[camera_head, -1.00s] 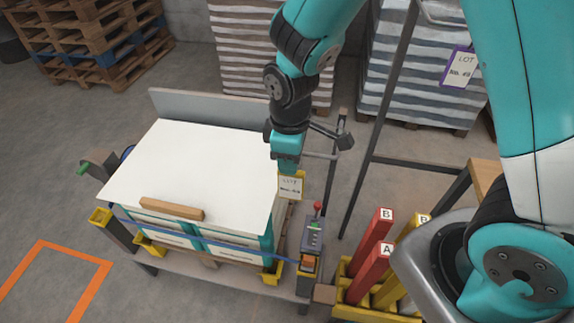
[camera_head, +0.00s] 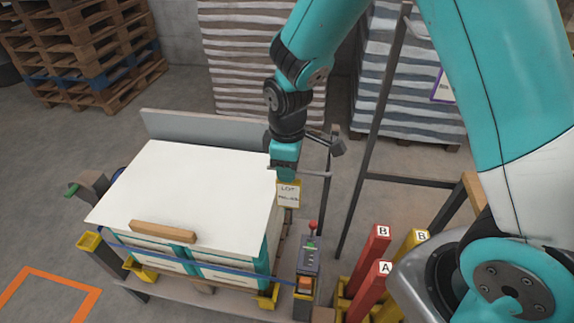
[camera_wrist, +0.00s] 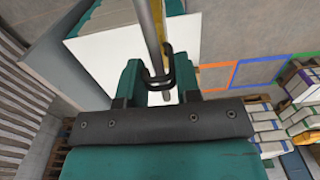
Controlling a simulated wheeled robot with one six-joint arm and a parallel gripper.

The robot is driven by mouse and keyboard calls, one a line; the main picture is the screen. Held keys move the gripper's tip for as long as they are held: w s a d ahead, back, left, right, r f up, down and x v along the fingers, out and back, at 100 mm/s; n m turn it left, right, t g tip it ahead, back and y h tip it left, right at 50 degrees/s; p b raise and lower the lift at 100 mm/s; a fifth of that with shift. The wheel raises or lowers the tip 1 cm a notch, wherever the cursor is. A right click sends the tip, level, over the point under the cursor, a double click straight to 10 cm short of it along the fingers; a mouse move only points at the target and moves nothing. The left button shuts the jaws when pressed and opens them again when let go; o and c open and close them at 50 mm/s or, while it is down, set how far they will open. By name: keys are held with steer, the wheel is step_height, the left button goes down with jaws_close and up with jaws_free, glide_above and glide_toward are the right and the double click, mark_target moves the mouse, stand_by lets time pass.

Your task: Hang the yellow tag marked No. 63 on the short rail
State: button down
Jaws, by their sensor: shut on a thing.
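The yellow-edged tag (camera_head: 288,195) hangs below my gripper (camera_head: 284,176), its card facing the head camera; the small number reads like 63. My gripper is shut on the tag's dark hook (camera_wrist: 158,77), which shows between the fingers in the wrist view. The short rail (camera_head: 315,174) is a thin grey bar running from a dark post to the gripper. In the wrist view the rail (camera_wrist: 151,32) runs down to the hook, which crosses it between the fingers. I cannot tell whether the hook rests on the rail.
A white-topped stack (camera_head: 180,190) stands just left of the gripper, with a wooden bar (camera_head: 163,231) on it. A control box with a red knob (camera_head: 312,224) is below. Red and yellow lettered posts (camera_head: 371,255) stand right. A purple-edged tag (camera_head: 443,88) hangs behind.

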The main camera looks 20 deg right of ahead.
steer(key=c, duration=0.7)
jaws_free()
steer(key=shift+c, duration=0.2)
step_height(320, 180, up, 17)
steer(key=b, duration=0.3)
steer(key=s+a+f+m+y, duration=0.1)
steer(key=s+a+m+y, duration=0.1)
steer(key=s, duration=0.7)
steer(key=s+a+f+m+y+b, duration=0.1)
steer(key=s+a+m+y, duration=0.1)
steer(key=s, duration=0.8)
steer(key=shift+s+a, duration=0.15)
